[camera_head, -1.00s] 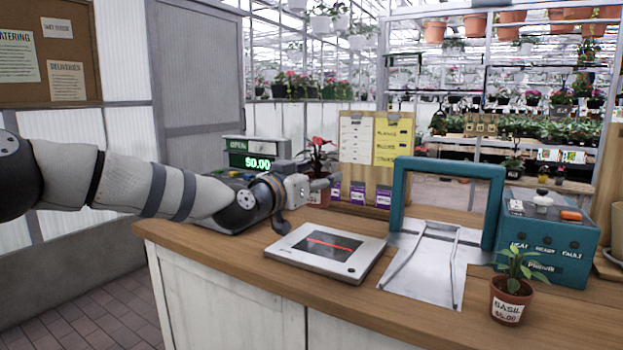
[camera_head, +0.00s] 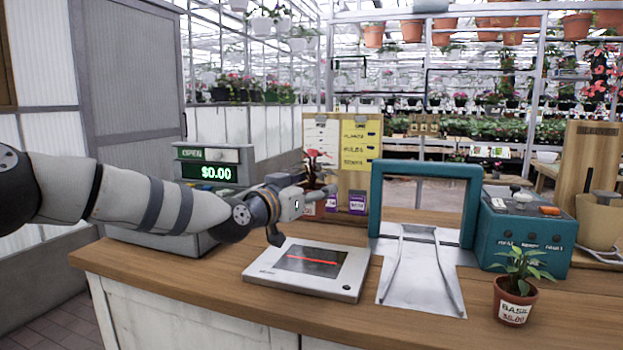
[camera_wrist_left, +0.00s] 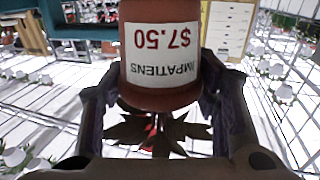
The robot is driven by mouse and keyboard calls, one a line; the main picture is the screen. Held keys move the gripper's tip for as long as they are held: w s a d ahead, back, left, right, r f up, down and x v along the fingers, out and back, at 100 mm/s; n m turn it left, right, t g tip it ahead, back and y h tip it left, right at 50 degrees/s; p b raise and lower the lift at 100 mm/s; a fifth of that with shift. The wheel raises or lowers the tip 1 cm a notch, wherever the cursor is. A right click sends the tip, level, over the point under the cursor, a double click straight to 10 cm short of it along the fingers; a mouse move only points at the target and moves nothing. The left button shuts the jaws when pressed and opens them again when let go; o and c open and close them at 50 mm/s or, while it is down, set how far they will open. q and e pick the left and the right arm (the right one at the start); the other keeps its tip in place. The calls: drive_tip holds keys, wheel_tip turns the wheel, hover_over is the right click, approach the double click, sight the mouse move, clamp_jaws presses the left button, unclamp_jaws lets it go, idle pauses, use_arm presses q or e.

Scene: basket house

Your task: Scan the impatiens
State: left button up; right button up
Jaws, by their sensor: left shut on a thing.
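The impatiens is a small plant with dark leaves and red flowers in a terracotta pot. Its pot (camera_wrist_left: 160,88) fills the middle of the left wrist view, with a white label reading IMPATIENS $7.50, upside down there. My left gripper (camera_head: 318,194) is shut on the pot, with a finger on each side (camera_wrist_left: 165,105). In the head view the flowers of the impatiens (camera_head: 318,162) show above the gripper, which hides much of the pot. The flat scanner (camera_head: 350,292) lies on the counter, nearer than the gripper, with a red line across its dark glass. My right gripper is not in view.
The register (camera_head: 207,172) shows $0.00 behind my left arm. A teal frame (camera_head: 376,205) over a metal plate and a teal box (camera_head: 520,240) stand right of the scanner. A basil pot (camera_head: 514,303) sits at the counter's right front. A card board (camera_head: 330,130) stands behind.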

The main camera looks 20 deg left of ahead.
sight(312, 218)
use_arm(q)
wheel_tip(312, 218, down, 7)
drive_tip(key=shift+f+b, duration=0.1)
drive_tip(key=shift+b, duration=0.8)
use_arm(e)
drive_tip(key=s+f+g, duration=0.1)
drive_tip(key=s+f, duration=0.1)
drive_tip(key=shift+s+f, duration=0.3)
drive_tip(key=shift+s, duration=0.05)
use_arm(q)
wheel_tip(312, 218, up, 11)
drive_tip(key=p, duration=0.2)
drive_tip(key=shift+f+p, duration=0.2)
drive_tip(key=shift+p, duration=0.2)
drive_tip(key=shift+f, duration=0.1)
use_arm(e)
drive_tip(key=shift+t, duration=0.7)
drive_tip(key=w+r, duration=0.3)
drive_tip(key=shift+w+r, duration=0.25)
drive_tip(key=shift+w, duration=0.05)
use_arm(q)
drive_tip(key=shift+a, duration=0.1)
